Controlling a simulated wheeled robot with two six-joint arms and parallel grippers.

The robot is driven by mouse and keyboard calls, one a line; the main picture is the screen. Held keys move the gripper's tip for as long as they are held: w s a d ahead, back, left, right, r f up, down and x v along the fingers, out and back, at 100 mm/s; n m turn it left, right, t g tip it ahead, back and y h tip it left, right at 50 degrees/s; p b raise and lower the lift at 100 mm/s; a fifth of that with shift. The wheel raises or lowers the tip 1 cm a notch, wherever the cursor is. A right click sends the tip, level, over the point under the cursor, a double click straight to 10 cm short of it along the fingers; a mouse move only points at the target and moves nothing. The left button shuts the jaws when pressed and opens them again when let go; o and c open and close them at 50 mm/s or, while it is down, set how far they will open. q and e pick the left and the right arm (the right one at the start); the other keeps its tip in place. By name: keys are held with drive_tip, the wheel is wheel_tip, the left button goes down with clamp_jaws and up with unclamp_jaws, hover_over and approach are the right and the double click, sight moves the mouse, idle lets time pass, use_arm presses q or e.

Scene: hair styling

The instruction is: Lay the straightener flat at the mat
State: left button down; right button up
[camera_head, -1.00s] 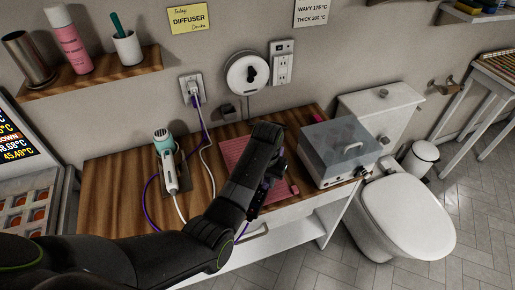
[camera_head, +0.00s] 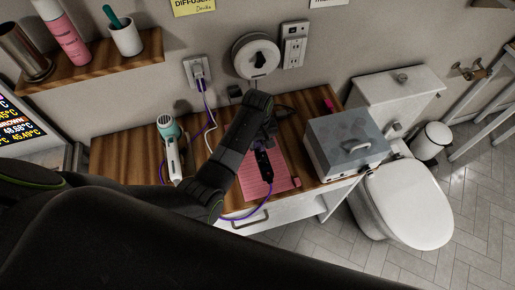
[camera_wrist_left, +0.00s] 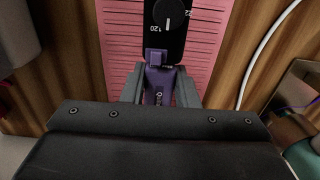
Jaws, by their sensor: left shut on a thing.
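The black straightener (camera_head: 265,168) is over the pink mat (camera_head: 284,180) on the wooden counter. My left gripper (camera_head: 266,142) is shut on it. In the left wrist view, my left gripper (camera_wrist_left: 160,88) pinches a purple part at the end of the straightener (camera_wrist_left: 167,30), whose black body carries a dial marked 120. The ribbed mat (camera_wrist_left: 206,40) lies behind it in that view. I cannot tell whether the straightener touches the mat. My left arm hides the mat's left part in the head view. My right gripper is not in view.
A teal and white hair dryer (camera_head: 172,150) stands left of the mat. A grey box with a clear lid (camera_head: 345,145) stands close on the right. A purple cord (camera_head: 246,214) loops past the counter's front edge. Bare wood (camera_head: 125,165) shows at the left.

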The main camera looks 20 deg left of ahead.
sight(258, 150)
use_arm(q)
drive_tip(key=shift+f, duration=0.65)
wheel_tip(258, 150, down, 2)
drive_tip(key=shift+f, duration=0.6)
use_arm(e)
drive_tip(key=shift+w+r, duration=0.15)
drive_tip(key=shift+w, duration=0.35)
use_arm(q)
drive_tip(key=shift+f, duration=0.1)
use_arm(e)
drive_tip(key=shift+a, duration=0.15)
use_arm(q)
drive_tip(key=c, duration=1.1)
unclamp_jaws()
